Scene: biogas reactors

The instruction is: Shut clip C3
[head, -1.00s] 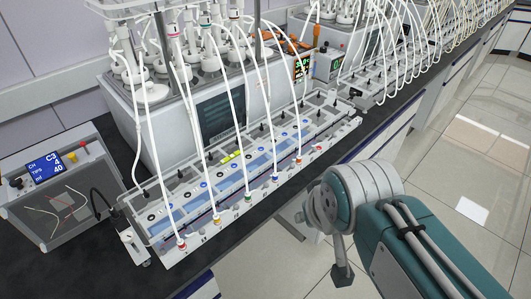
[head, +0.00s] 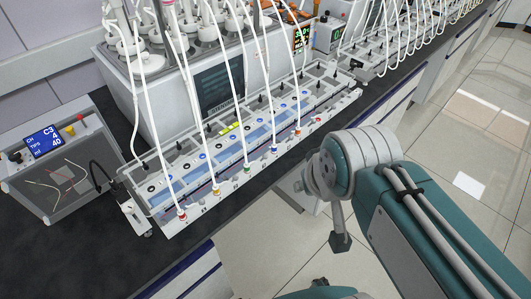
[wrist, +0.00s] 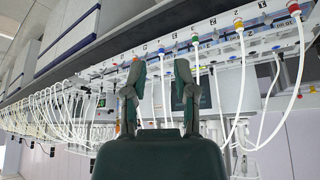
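The row of clips runs along the front edge of a long clear tray unit (head: 240,160). White hoses come down to coloured fittings there: red (head: 182,216), yellow (head: 215,191), green (head: 246,166), blue (head: 273,149) and more to the right. Which one is clip C3, and whether it is open, I cannot tell. The wrist view looks along the same row upside down, with red (wrist: 293,9), yellow (wrist: 238,24) and green (wrist: 195,42) fittings. My gripper (wrist: 158,70) has its two fingers apart, with nothing between them, some distance from the row.
A grey box with a blue display (head: 42,142) reading C3, 4 and 40 stands at the left. A reactor unit with a dark screen (head: 220,90) stands behind the tray. The dark bench (head: 60,260) has bare top at front left. Floor (head: 455,220) is open at right.

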